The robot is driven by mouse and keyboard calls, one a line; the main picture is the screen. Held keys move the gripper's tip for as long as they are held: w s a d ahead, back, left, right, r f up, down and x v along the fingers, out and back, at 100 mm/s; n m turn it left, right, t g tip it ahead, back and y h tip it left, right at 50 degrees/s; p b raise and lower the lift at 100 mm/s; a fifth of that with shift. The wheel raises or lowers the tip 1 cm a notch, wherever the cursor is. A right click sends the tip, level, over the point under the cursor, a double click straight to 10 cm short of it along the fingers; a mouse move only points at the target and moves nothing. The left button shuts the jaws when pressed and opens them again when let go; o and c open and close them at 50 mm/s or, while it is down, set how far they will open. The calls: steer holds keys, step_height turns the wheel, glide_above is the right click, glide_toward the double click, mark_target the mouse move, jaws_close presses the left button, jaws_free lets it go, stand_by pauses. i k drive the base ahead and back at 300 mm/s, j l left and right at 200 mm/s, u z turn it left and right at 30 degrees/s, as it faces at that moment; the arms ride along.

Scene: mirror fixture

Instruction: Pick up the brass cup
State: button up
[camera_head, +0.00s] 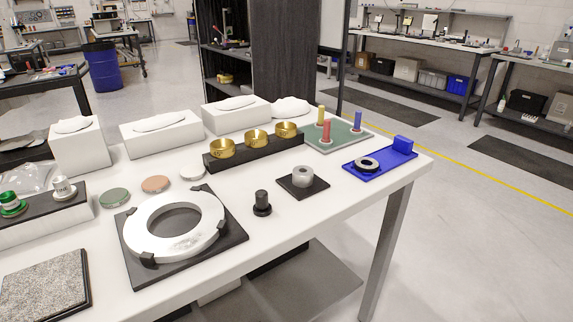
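Three brass cups stand in a row on a long black block (240,156) near the middle of the white table: a left cup (222,149), a middle cup (256,138) and a right cup (286,130). They look round, shiny and gold-coloured, and sit upright and apart from each other. I cannot tell which one the task means. My gripper and arm do not show in this view.
A white ring (140,236) on a black plate lies in front of the cups. A black knob (262,203), a grey cylinder (303,176), a blue tray (366,168) and a green pegboard (331,143) stand nearby. White boxes (160,136) line the back.

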mark_target(256, 143)
steer(key=k+j+u, duration=0.15)
steer(key=u, duration=0.2)
steer(key=i, duration=1.05)
